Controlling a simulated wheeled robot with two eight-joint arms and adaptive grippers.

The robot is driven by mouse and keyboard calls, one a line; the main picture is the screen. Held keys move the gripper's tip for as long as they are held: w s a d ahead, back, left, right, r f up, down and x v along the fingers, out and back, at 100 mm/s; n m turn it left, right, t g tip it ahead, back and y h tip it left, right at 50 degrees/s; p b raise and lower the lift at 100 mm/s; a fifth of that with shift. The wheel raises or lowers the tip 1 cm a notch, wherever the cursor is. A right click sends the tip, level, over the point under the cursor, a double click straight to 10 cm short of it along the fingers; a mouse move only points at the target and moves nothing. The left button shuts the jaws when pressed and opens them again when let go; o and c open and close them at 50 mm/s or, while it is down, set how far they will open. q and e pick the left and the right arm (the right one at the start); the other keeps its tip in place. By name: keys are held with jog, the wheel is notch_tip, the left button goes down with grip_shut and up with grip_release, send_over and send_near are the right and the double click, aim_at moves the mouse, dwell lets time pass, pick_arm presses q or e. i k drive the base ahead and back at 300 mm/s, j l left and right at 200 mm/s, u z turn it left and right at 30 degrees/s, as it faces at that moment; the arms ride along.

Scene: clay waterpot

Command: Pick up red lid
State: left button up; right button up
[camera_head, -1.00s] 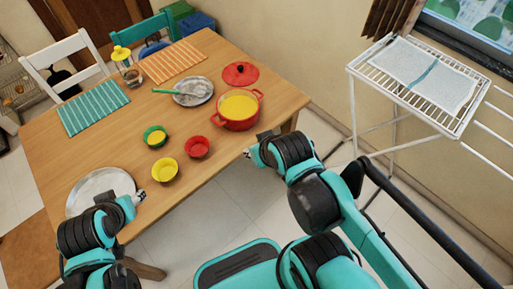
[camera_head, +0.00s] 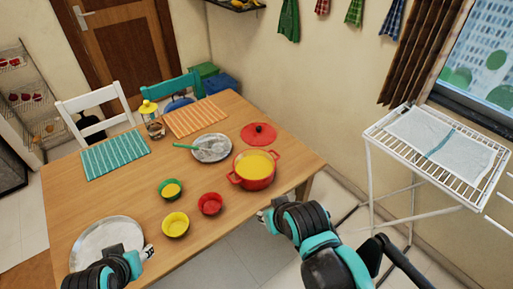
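The red lid (camera_head: 259,134) with a dark knob lies on the wooden table, just behind the red pot (camera_head: 254,170) of yellow contents. My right gripper (camera_head: 264,218) is at the table's front edge, in front of the pot and apart from the lid. My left gripper (camera_head: 147,252) is low at the left, over or beside the edge of the metal plate. Both grippers are small here, and I cannot tell if their fingers are open or shut. Neither gripper touches the lid.
A green bowl (camera_head: 171,189), yellow bowl (camera_head: 175,225) and red bowl (camera_head: 210,204) stand left of the pot. A plate with a green-handled utensil (camera_head: 212,148) lies behind. A large metal plate (camera_head: 107,238) is at front left. A drying rack (camera_head: 440,150) stands right.

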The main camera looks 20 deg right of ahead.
aim_at(255, 134)
jog(key=i+l+u, duration=0.15)
jog(key=u, duration=0.25)
jog(key=l+u, duration=0.4)
jog(key=i+l+u, duration=0.15)
jog(key=u, duration=0.25)
jog(key=l, duration=0.65)
jog(key=i+l, duration=0.1)
jog(key=l, duration=0.55)
